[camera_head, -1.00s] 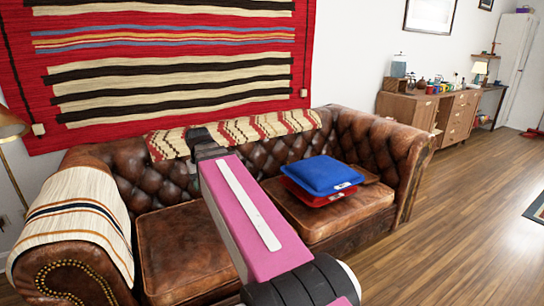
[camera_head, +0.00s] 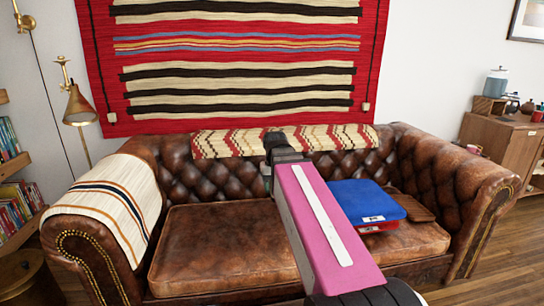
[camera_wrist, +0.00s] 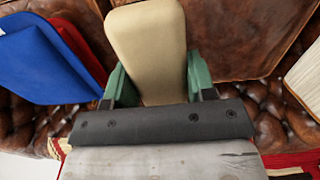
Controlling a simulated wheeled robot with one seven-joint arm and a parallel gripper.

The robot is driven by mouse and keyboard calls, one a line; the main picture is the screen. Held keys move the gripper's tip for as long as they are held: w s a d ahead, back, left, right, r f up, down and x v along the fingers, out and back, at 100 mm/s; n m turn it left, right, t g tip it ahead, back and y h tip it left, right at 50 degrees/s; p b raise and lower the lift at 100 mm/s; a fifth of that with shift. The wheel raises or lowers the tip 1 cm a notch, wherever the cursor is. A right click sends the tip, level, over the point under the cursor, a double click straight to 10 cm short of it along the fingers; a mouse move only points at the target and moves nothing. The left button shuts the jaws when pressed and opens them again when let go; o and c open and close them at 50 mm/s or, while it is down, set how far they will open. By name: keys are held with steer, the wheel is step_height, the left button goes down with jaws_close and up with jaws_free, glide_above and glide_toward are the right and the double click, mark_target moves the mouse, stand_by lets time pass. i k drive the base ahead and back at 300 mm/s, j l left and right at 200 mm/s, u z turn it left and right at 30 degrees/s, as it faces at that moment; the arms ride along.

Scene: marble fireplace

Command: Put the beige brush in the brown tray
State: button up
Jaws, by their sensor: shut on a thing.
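My gripper (camera_wrist: 157,78) shows in the wrist view with its two green fingers shut on the beige brush (camera_wrist: 148,35). The brush's smooth, rounded back faces the camera; its other side is hidden. In the head view my pink arm reaches over the sofa and hides the brush and most of the gripper. A flat brown thing (camera_head: 412,207), which looks like the brown tray, lies on the right sofa seat. It is partly covered by a blue tray-like thing (camera_head: 362,199). The gripper is left of this stack in the head view.
A red flat thing (camera_head: 378,228) lies under the blue one. The brown leather sofa (camera_head: 215,245) has high arms and a tufted back. A striped blanket (camera_head: 112,205) covers its left arm. The left seat is clear. A lamp (camera_head: 78,108) and bookshelf (camera_head: 15,205) stand left.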

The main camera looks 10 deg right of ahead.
mark_target(415, 212)
steer(key=l, duration=0.65)
steer(key=k+l+u, duration=0.15)
steer(key=l, duration=0.55)
steer(key=k+l, duration=0.1)
steer(key=l, duration=0.55)
steer(key=l+u, duration=0.1)
steer(key=l, duration=0.55)
steer(key=k+l+u, duration=0.1)
steer(key=l, duration=0.55)
steer(key=k+l, duration=0.25)
steer(key=l, duration=0.4)
steer(key=k+l+u, duration=0.1)
steer(key=l, duration=0.55)
steer(key=k+l+u, duration=0.1)
steer(key=l, duration=0.5)
steer(key=k, duration=0.1)
